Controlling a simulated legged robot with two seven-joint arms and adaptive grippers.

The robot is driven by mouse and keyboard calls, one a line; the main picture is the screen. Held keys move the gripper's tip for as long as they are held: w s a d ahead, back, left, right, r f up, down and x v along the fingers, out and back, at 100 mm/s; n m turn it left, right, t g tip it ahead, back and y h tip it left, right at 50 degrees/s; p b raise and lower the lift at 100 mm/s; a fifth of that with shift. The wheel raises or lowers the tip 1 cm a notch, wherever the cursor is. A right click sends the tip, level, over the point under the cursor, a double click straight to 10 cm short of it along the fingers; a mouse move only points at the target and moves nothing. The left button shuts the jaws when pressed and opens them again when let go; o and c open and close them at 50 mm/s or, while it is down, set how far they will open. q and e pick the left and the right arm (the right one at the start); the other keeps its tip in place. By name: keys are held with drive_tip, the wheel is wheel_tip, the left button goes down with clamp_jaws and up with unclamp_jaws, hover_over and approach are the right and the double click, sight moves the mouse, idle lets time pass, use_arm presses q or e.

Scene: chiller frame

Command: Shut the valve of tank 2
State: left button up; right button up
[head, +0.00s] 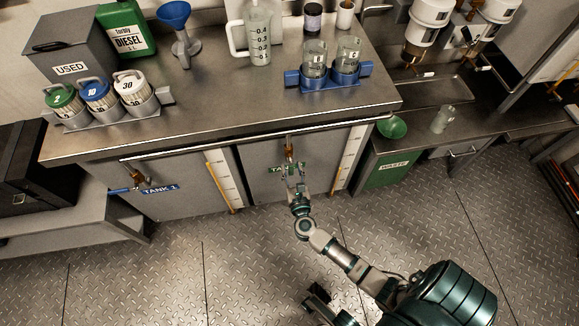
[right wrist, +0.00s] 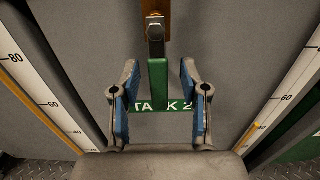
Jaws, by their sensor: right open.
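The tank 2 valve is a brass fitting (head: 288,150) on the front of the bench cabinet, under the worktop edge. In the right wrist view its green lever (right wrist: 158,85) hangs straight down in front of the green TANK 2 label (right wrist: 142,106). My right gripper (head: 293,178) reaches up to it from below. In the right wrist view my right gripper (right wrist: 160,68) is open, with one blue-padded finger on each side of the lever. Gaps show between both pads and the lever. The lever partly hides the label.
The tank 1 valve (head: 138,178), with a blue lever pointing left, is further left. Level scales (right wrist: 292,92) flank the tank 2 panel. The worktop (head: 220,100) above overhangs the valves. A green WASTE bin (head: 388,168) stands to the right. The floor in front is clear.

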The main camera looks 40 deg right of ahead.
drive_tip(key=shift+w+d, duration=0.2)
drive_tip(key=shift+w, duration=0.25)
drive_tip(key=shift+r, duration=0.1)
clamp_jaws()
